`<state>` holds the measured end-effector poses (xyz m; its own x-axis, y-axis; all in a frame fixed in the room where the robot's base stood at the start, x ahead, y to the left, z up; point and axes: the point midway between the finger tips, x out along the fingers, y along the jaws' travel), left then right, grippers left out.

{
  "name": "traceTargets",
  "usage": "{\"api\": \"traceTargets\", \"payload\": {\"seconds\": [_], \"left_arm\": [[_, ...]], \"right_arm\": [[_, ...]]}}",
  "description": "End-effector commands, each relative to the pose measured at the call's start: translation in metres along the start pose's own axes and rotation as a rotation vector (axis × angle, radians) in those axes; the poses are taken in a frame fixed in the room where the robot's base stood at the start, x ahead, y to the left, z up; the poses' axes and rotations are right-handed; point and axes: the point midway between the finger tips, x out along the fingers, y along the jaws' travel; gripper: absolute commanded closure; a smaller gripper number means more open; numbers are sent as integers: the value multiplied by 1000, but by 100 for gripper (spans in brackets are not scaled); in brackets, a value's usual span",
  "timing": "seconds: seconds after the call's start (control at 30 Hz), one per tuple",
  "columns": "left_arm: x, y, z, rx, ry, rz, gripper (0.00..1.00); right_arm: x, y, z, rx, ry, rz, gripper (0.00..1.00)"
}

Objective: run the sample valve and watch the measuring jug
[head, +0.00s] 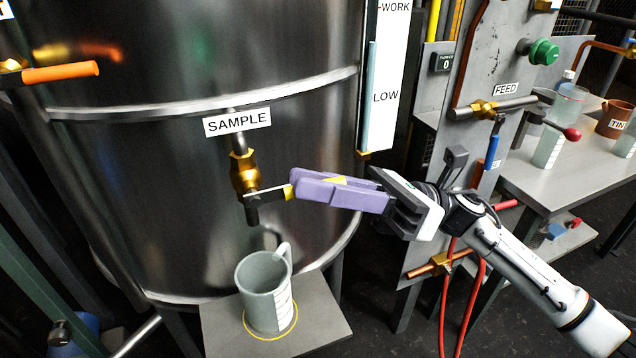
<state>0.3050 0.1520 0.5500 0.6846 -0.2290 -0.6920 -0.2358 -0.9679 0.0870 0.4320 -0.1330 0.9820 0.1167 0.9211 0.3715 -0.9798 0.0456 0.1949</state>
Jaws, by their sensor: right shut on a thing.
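The brass sample valve (244,172) sits on the steel tank under a SAMPLE label (237,122), its short spout pointing down. Its lever points right, roughly level, with yellow showing between my purple finger pads. My right gripper (300,187) is shut on this lever. The grey measuring jug (262,300) stands upright below, slightly right of the spout, inside a yellow ring on a plate. Its graduation marks face right and its handle is at the back right. I see no stream from the spout and cannot tell the jug's level. My left gripper is out of view.
The grey plate (320,308) juts out below the tank (150,200). An orange-handled valve (60,73) is at the upper left. A FEED valve (487,108) with a blue handle and a side table (560,190) with several vessels stand at the right.

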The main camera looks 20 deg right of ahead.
Motion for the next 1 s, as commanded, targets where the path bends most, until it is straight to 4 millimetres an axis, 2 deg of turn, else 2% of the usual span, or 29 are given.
{"api": "traceTargets", "payload": {"seconds": [0.27, 0.7, 1.0], "left_arm": [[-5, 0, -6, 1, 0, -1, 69], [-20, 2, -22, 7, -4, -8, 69], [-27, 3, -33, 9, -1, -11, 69]], "right_arm": [[4, 2, 9, -20, 102, -16, 100], [19, 7, 29, -66, 401, -61, 100], [25, 9, 33, -81, 523, -81, 100]]}}
